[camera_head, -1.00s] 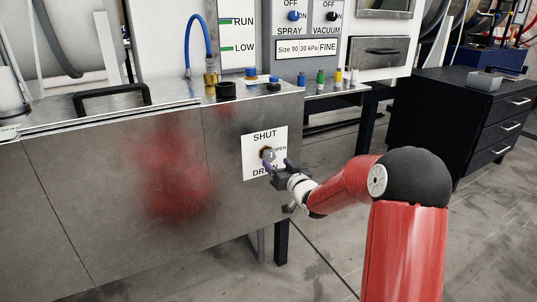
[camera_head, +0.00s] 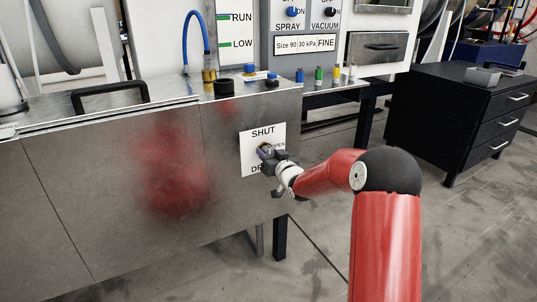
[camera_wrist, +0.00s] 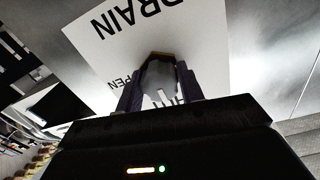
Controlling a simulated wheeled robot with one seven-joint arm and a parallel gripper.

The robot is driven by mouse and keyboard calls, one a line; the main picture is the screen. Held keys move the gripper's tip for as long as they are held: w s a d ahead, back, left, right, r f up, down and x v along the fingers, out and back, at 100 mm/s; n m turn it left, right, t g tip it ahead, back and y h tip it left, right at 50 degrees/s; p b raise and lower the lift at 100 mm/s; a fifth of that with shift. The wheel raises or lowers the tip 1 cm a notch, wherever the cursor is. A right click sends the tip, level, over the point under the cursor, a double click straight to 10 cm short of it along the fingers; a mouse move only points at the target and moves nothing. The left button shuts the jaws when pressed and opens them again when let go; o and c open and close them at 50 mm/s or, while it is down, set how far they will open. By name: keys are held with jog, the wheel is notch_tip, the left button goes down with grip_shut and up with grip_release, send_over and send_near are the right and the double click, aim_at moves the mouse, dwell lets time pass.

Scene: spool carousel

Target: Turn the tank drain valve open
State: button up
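The drain valve is a small knob on the white sign plate (camera_head: 251,165) marked SHUT, OPEN and DRAIN, on the front of the grey metal tank (camera_head: 100,190). In the wrist view the dark grey knob (camera_wrist: 158,75), with a white mark on it, stands between my two purple-grey fingers. My gripper (camera_head: 266,153) is at the plate, with one finger on each side of the knob. I cannot tell whether the fingers press on it. The hand partly hides the knob and the lettering in the head view. The sign plate (camera_wrist: 205,40) appears upside down in the wrist view.
A black handle (camera_head: 110,95) and a blue hose (camera_head: 188,40) on a brass fitting are on the tank top. Several small coloured bottles stand on the ledge to the right. A black drawer cabinet (camera_head: 440,125) stands at right. The floor before the tank is clear.

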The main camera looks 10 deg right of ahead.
jog(key=shift+c, duration=0.8)
jog(key=shift+m, duration=0.3)
jog(key=m, duration=0.2)
jog(key=shift+m, duration=0.4)
jog(key=m, duration=0.5)
jog(key=shift+r+p, duration=0.1)
jog(key=shift+p, duration=0.3)
jog(key=m, duration=0.4)
jog(key=shift+m+g+p, duration=0.3)
jog(key=shift+m+p, duration=0.05)
jog(key=shift+m, duration=0.05)
jog(key=m, duration=0.4)
jog(key=shift+m, duration=0.3)
